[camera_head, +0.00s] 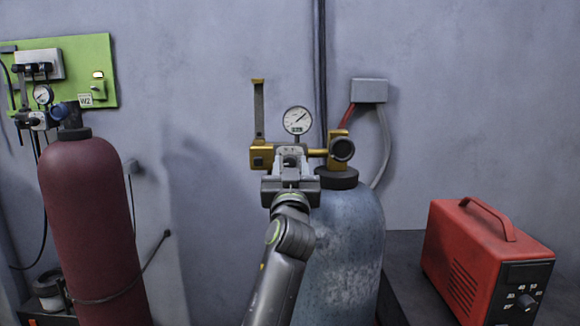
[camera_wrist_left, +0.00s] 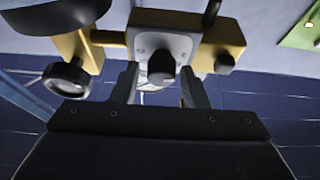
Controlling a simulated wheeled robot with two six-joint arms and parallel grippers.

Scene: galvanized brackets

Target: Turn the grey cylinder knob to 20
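The grey-blue cylinder (camera_head: 345,245) stands right of centre with a brass regulator (camera_head: 262,157) on top. My left gripper (camera_head: 290,163) is in front of the regulator and hides most of its front in the head view. In the left wrist view, a black knob (camera_wrist_left: 161,68) sits on a light dial plate (camera_wrist_left: 180,47). The open fingers of my left gripper (camera_wrist_left: 160,88) are on either side of the knob, with gaps visible. The dial's numbers and the knob's setting are too small to read. A round gauge (camera_head: 298,120) stands above the regulator. My right gripper is not in view.
A black handwheel (camera_head: 342,149) is just right of the regulator, and a brass upright (camera_head: 258,108) rises at its left. A maroon cylinder (camera_head: 92,225) stands left. A red box (camera_head: 478,260) with its own dial sits on a dark surface at right. The wall is close behind.

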